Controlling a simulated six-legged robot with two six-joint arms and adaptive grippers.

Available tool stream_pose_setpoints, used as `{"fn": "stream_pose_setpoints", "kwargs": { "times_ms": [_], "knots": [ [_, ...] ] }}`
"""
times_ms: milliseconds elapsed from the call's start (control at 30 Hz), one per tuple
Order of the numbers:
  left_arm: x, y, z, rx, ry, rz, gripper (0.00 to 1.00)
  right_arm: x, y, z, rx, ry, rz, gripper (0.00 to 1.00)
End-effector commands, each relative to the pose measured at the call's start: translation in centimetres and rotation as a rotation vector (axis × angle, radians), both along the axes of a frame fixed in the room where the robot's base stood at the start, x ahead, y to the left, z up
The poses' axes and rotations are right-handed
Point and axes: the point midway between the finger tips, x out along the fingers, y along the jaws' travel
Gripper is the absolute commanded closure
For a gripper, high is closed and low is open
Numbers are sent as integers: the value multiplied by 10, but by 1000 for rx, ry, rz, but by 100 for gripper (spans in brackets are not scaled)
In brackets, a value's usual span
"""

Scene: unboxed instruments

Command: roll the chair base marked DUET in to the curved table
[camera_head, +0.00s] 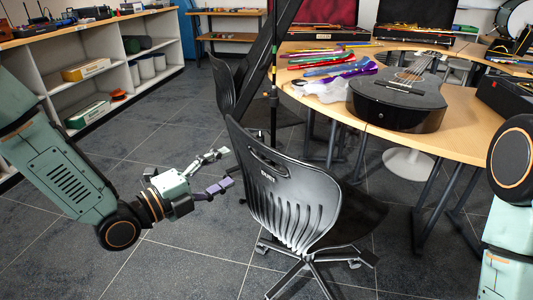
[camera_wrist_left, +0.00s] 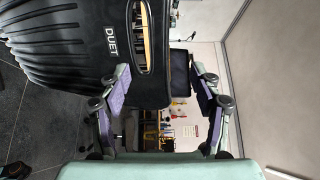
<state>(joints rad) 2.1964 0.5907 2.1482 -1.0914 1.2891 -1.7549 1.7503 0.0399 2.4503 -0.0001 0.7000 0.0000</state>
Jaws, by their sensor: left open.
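The black chair marked DUET (camera_head: 290,200) stands in the middle of the head view, its ribbed backrest turned toward me and its seat pointing right. Its wheeled base (camera_head: 318,265) shows below the seat. In the left wrist view, the backrest (camera_wrist_left: 60,45) fills the upper left, with the DUET label beside the handle slot. The curved wooden table (camera_head: 455,130) is beyond the chair, with floor showing between them. My left gripper (camera_head: 222,168) is open and empty, just left of the backrest, fingers pointing at it. My right gripper is out of view.
A black guitar (camera_head: 402,95) lies on the table near its edge, beside a white cloth (camera_head: 325,88) and several coloured sticks. Another black chair (camera_head: 224,85) stands behind. A white shelf unit (camera_head: 100,75) lines the left. Dark tiled floor (camera_head: 170,270) is free at lower left.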

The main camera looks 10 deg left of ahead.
Motion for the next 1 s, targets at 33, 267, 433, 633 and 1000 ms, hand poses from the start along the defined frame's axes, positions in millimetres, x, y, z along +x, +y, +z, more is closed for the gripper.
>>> {"fn": "stream_pose_setpoints", "kwargs": {
  "times_ms": [33,267,433,633,1000],
  "knots": [
    [6,-6,-5,4,-4,-4,36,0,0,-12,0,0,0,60],
    [36,-27,-5,5,-3,-4,36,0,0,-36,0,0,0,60],
    [61,-44,-4,6,-5,-5,36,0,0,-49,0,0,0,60],
    [90,-65,-3,5,-2,-4,36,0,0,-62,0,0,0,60],
    [116,-82,-1,-2,1,0,36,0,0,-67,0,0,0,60]
  ]
}}
